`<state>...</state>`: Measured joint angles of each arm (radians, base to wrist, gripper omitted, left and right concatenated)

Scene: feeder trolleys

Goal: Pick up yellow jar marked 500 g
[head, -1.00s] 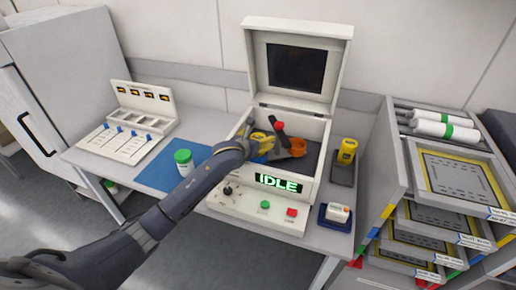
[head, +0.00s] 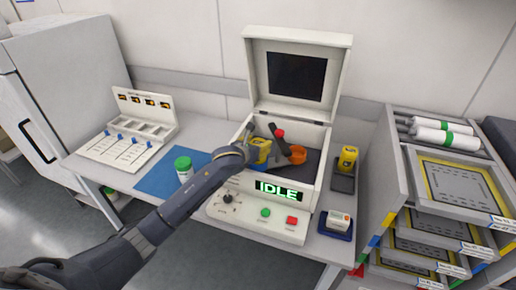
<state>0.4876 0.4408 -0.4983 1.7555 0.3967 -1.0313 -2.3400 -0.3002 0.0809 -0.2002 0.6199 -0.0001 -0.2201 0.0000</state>
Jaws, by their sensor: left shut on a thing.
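My left gripper (head: 252,146) reaches into the open machine. It is shut on a yellow jar (head: 260,152) at the left of the machine's well. The arm and fingers hide part of this jar, and its marking is too small to read. I cannot tell whether the jar touches what is under it. A second yellow jar (head: 348,157) with a dark label stands on a dark pad (head: 343,182) right of the machine; its marking is not readable either. My right gripper is not in view.
The white machine (head: 262,212) has its lid (head: 297,72) raised and shows IDLE. An orange cup (head: 298,155) and a red knob (head: 280,133) are in its well. A green-lidded jar (head: 183,167) stands on a blue mat (head: 152,183). A tray rack (head: 462,185) stands right.

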